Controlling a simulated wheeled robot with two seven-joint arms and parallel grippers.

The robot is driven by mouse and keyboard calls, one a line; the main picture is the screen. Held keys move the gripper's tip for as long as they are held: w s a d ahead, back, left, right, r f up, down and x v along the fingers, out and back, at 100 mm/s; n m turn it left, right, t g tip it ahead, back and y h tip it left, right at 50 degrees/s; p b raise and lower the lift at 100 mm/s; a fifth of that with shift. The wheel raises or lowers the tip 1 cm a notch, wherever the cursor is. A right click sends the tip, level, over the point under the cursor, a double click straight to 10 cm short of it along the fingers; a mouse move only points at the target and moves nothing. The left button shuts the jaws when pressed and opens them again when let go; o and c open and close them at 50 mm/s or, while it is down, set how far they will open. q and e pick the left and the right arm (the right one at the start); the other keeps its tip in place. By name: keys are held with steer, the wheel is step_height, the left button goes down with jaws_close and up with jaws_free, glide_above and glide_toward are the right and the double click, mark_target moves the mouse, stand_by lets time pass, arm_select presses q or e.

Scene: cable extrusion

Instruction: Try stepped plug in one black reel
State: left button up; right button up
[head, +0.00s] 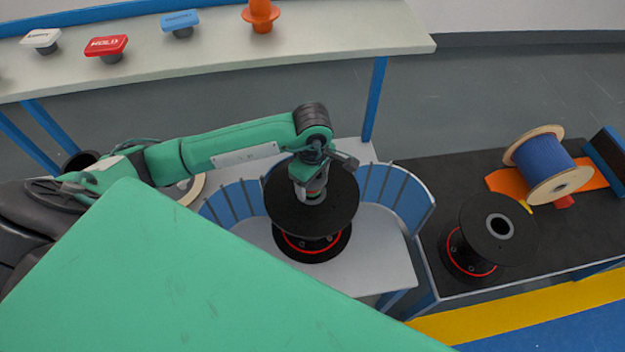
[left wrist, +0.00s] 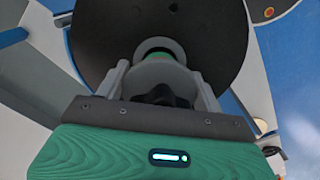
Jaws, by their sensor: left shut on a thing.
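A black reel (head: 285,215) stands upright on a pale table within a blue slatted guard; a red ring shows round its lower part. My left gripper (head: 313,192) points down over the middle of this reel. It is shut on a grey stepped plug (left wrist: 158,72), which shows between the fingers in the left wrist view, with a green band beyond it. The plug is at the reel's hub; how deep it sits is hidden by the gripper. The reel's black flange (left wrist: 215,30) fills the top of the left wrist view. A second black reel (head: 475,235) stands at the right. My right gripper is not in view.
A dark bench (head: 575,235) at the right carries a blue cable reel (head: 548,170) with wooden flanges on an orange base. A back shelf (head: 340,40) holds a red HOLD sign (head: 106,46), a blue sign (head: 180,22), a white sign (head: 42,39) and an orange flanged piece (head: 261,15). The guard (head: 400,195) curves close round the reel.

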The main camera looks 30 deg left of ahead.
arm_select(q)
steer(key=shift+b, duration=0.3)
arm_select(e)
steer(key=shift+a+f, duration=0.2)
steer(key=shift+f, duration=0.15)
arm_select(q)
steer(key=shift+f, duration=0.1)
stand_by(0.4)
steer(key=shift+f+b, duration=0.35)
steer(key=shift+b, duration=0.05)
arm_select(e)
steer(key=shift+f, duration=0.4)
arm_select(q)
steer(key=shift+f+b, duration=0.9)
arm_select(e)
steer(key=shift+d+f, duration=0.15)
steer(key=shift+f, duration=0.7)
arm_select(q)
steer(key=o, duration=1.1)
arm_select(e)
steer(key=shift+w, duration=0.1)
arm_select(q)
steer(key=shift+o, duration=0.2)
